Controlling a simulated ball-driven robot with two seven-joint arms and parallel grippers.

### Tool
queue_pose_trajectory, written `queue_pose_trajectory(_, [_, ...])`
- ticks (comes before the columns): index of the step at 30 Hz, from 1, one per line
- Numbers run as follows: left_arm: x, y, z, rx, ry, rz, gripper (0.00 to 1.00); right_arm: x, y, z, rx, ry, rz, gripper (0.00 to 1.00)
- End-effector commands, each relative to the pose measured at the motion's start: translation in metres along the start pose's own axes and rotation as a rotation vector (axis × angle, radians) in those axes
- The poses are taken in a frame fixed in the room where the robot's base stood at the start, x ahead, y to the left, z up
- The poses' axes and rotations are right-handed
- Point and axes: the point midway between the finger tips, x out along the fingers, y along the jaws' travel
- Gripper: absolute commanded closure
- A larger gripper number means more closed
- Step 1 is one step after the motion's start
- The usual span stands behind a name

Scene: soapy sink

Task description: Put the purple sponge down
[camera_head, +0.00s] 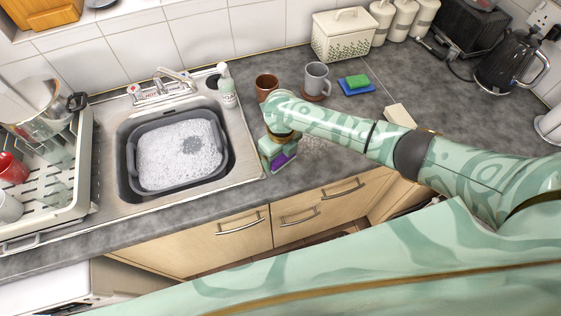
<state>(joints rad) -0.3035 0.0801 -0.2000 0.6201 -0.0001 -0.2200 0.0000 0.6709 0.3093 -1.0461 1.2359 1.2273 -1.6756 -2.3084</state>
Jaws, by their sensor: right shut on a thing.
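My right arm comes in from the right, and its gripper (280,157) points down at the counter's front edge, just right of the sink. The gripper is shut on the purple sponge (284,160). Only a small purple part of the sponge shows below the fingers; the rest is hidden by the gripper. I cannot tell whether the sponge touches the counter (338,147). My left gripper is not in view.
A grey basin of suds (130,165) sits in the sink. A soap bottle (227,86), brown cup (266,86), grey mug (317,80), and green sponge (357,81) on a blue one (357,89) stand behind. A dish rack (78,205) is left.

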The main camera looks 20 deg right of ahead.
Motion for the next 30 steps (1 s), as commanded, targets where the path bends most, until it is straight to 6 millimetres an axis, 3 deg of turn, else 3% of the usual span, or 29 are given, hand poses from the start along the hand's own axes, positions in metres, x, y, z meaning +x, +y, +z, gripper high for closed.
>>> queue_pose_trajectory(8, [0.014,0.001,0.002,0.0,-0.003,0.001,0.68,0.036,-0.005,0.004,0.001,0.0,0.001,0.42])
queue_pose_trajectory(25, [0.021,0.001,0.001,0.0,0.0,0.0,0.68,0.047,-0.005,0.004,0.001,-0.001,-0.001,0.42])
queue_pose_trajectory(26, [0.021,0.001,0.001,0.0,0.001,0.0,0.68,0.047,-0.005,0.004,0.001,-0.001,-0.001,0.21])
queue_pose_trajectory(27, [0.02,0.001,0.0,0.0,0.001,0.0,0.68,0.046,-0.005,0.004,0.001,-0.001,-0.001,0.1])
queue_pose_trajectory(28, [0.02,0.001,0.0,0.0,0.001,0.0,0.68,0.046,-0.005,0.004,0.001,-0.001,-0.001,0.02])
queue_pose_trajectory(30, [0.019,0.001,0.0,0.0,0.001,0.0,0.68,0.046,-0.005,0.004,0.001,-0.001,-0.001,0.02])
